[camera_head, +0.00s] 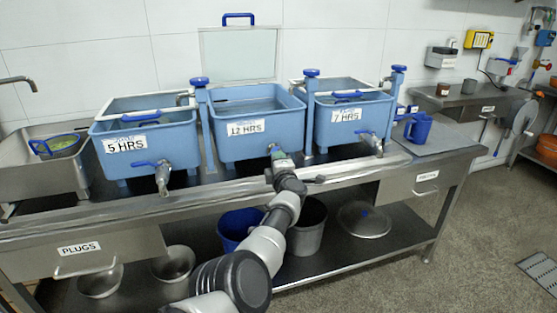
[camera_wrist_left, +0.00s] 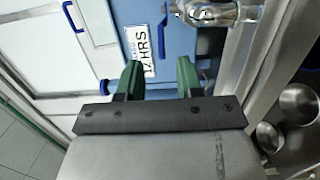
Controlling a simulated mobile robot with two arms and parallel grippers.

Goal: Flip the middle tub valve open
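The middle tub (camera_head: 258,130), blue and labelled 12 HRS, stands on the metal bench between two similar tubs. Its label (camera_wrist_left: 140,50) and metal valve (camera_wrist_left: 210,12) show in the left wrist view. The valve's blue handle (camera_wrist_left: 163,35) lies beyond the gap between my fingertips. In the head view the valve is mostly hidden by my left gripper (camera_head: 280,155), with a bit of blue handle (camera_head: 272,147) showing. In the wrist view my left gripper (camera_wrist_left: 159,75) is open, its two green fingers apart and nothing seen between them. My right gripper is not in view.
The left tub (camera_head: 150,138), labelled 5 HRS, and right tub (camera_head: 350,115), labelled 7 HRS, have valves (camera_head: 163,178) at their fronts. Blue-capped posts (camera_head: 310,95) stand between tubs. A blue jug (camera_head: 418,128) is right. Buckets (camera_head: 305,230) and bowls stand on the shelf below.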

